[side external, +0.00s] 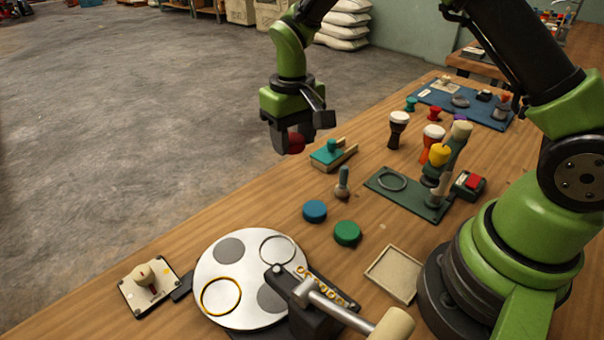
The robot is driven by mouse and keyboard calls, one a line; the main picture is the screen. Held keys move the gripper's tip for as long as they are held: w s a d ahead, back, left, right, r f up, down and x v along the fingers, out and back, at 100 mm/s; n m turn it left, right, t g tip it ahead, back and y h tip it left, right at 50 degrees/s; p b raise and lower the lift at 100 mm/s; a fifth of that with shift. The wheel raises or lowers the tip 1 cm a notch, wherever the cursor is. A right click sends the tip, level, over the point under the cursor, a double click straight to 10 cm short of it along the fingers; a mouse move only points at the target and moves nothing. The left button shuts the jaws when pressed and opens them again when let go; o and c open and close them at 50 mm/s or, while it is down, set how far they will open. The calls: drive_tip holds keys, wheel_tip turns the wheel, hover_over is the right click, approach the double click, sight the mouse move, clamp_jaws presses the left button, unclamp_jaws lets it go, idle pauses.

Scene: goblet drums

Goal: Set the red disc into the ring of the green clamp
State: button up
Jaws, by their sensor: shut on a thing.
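My gripper (292,138) is shut on the red disc (295,146) and holds it in the air, left of the teal-topped block. Only part of the disc shows between the dark fingers. What looks like the green clamp (413,203) is a dark green plate on the table to the right of my gripper. A ring (392,181) lies at the plate's left end, and its inside looks empty. An upright post stands at the plate's right end. My gripper is well apart from the ring.
A blue disc (314,211) and a green disc (347,233) lie in front of the plate. A wooden-handled tool (343,183) and a teal-topped block (328,154) stand nearby. Goblet drums (398,130) stand behind the plate. A white round plate (235,265) lies at the front.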

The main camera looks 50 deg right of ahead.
drive_tip(key=s+d+r+n, duration=0.2)
drive_tip(key=s+r, duration=0.3)
drive_tip(key=s, duration=0.3)
drive_tip(key=m, duration=0.3)
hover_over(285, 196)
wheel_tip(285, 196, down, 7)
drive_tip(key=shift+f, duration=0.2)
wheel_tip(285, 196, down, 10)
drive_tip(key=shift+r, duration=0.2)
drive_tip(key=shift+f, duration=0.15)
drive_tip(key=shift+f, duration=0.1)
drive_tip(key=o, duration=0.9)
